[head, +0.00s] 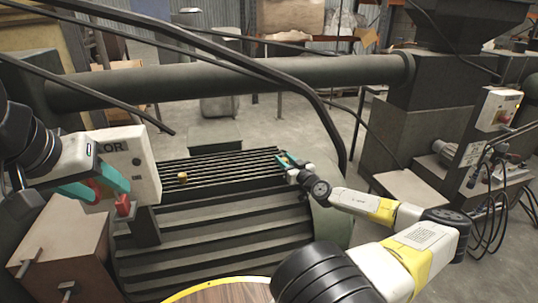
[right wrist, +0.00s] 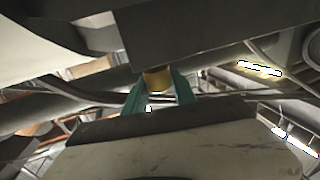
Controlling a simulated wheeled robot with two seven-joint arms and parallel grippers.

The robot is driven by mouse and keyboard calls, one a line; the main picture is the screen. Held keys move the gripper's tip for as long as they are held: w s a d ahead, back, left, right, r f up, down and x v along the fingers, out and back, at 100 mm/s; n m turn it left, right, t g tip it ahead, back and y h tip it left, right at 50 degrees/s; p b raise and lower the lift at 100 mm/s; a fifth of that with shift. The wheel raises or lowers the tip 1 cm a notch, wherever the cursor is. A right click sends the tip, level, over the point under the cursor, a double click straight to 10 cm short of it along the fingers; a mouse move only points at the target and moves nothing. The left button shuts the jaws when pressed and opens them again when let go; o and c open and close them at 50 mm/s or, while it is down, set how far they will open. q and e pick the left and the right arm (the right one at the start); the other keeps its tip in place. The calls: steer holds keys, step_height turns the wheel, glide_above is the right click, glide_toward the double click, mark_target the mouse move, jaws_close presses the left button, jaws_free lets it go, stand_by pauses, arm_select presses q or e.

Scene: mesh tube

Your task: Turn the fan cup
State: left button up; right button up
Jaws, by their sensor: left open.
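A small brass-yellow cylinder (head: 183,177), which may be the fan cup, stands on the left part of the dark ribbed motor housing (head: 210,235). In the right wrist view, a brass cylinder (right wrist: 158,78) shows against a dark block, in line with the gap between the fingers and apparently beyond them. My right gripper (head: 286,160) is at the far right end of the slats, well to the right of the cylinder. Its teal fingers (right wrist: 160,100) are apart and empty. My left gripper (head: 104,186) is open at the left, in front of the white labelled box.
The white box (head: 140,165) and a red lever (head: 123,205) are close to my left gripper. A brown box (head: 62,250) is at the lower left. A thick pipe (head: 230,82) and black cables cross behind the housing. A control box (head: 497,108) with cables is at right.

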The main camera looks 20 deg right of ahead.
jaws_close()
steer(key=shift+a+m+h, duration=0.1)
steer(key=shift+m+h, duration=0.3)
steer(key=shift+h, duration=0.2)
steer(key=m+h, duration=0.2)
steer(key=h, duration=0.2)
steer(key=shift+a+m, duration=0.1)
steer(key=shift+m, duration=0.3)
steer(key=m+h, duration=0.2)
steer(key=h, duration=0.1)
steer(key=m+g+h, duration=0.1)
steer(key=h, duration=0.2)
steer(key=shift+f+m, duration=0.1)
steer(key=shift+m, duration=0.3)
steer(key=m+g+h, duration=0.3)
steer(key=h, duration=0.1)
steer(key=shift+m+g+h, duration=0.3)
steer(key=shift+h, duration=0.1)
steer(key=shift+d+m+g+h, duration=0.2)
steer(key=shift+m+g+h, duration=0.4)
steer(key=shift+g, duration=0.1)
steer(key=shift+d+r+g, duration=0.1)
steer(key=shift+r+g, duration=0.1)
steer(key=shift+g, duration=0.1)
